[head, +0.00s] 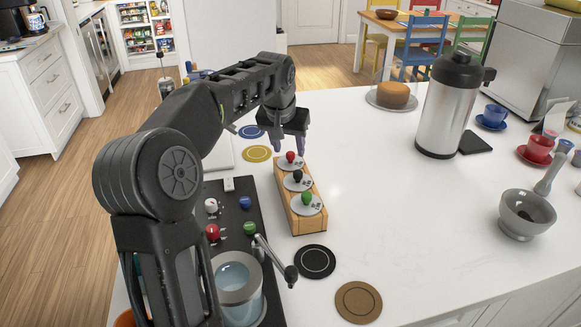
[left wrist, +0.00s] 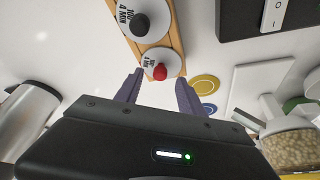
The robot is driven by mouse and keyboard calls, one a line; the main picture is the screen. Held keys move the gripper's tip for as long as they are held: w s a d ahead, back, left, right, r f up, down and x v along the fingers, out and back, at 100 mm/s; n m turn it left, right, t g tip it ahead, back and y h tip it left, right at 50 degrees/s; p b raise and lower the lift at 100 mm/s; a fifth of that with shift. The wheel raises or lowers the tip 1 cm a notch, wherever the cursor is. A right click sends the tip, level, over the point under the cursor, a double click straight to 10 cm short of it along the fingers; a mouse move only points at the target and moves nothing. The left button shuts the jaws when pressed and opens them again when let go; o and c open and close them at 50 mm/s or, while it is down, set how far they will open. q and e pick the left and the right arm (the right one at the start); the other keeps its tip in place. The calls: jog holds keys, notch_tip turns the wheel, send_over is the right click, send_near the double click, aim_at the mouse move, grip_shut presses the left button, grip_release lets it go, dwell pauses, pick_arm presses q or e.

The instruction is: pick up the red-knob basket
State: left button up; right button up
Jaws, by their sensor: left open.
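The red-knob basket (head: 286,163) sits at the far end of a wooden rack (head: 308,225), with a red knob on its round pale disc top. Its body below the disc is hidden in the rack. In the left wrist view the red-knob basket (left wrist: 150,61) lies just beyond the fingertips. My left gripper (head: 290,151) is open and points down over the red knob. In the left wrist view my gripper (left wrist: 160,78) has its fingers apart, with nothing held. I cannot tell whether the fingertips are level with the knob.
The rack also holds a black-knob basket (head: 298,180) and a green-knob basket (head: 307,203). A dark panel with coloured knobs (head: 236,200) lies left of the rack. A black coaster (head: 314,261) is in front. The white counter right of the rack is clear up to a steel flask (head: 447,110).

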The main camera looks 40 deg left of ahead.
aim_at(290, 166)
pick_arm(q)
jog(key=x, duration=0.2)
jog(key=shift+w+f, duration=0.1)
jog(key=shift+f, duration=0.15)
jog(key=shift+c, duration=0.3)
grip_shut()
dwell(0.4)
dwell(0.9)
